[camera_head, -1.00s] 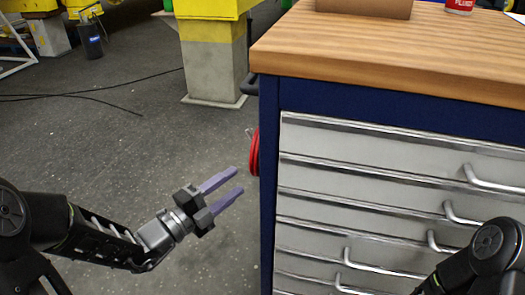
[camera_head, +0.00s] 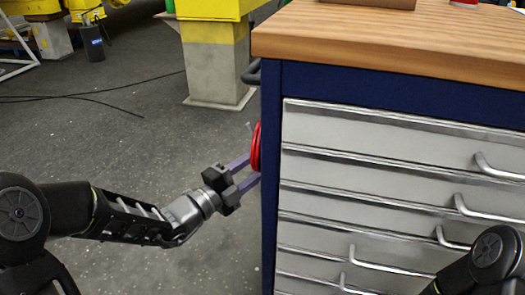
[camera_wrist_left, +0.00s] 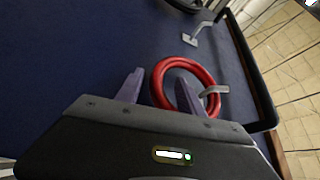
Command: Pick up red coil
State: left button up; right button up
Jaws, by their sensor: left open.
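The red coil (camera_head: 256,147) hangs on the left side of the blue cabinet, mostly hidden behind its front edge in the head view. In the left wrist view the red coil (camera_wrist_left: 211,102) is a ring on a metal hook against the blue panel. My left gripper (camera_head: 246,171) is open at the coil's lower part. In the wrist view its fingers (camera_wrist_left: 160,94) stand apart, one to the left of the coil and one across the ring's opening, so the coil's left side lies between them. I cannot tell whether they touch it. My right gripper is not in view.
The blue cabinet (camera_head: 271,190) with grey drawers and a wooden top (camera_head: 390,45) fills the right. An empty hook (camera_wrist_left: 195,38) and a dark handle bar (camera_wrist_left: 252,75) are on the side panel. Open floor (camera_head: 130,140) lies to the left.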

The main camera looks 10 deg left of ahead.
pick_arm(q)
jog(key=shift+w+d, duration=0.1)
jog(key=shift+w, duration=0.05)
jog(key=shift+c, duration=0.3)
grip_shut()
dwell(0.5)
jog(key=shift+r, duration=0.1)
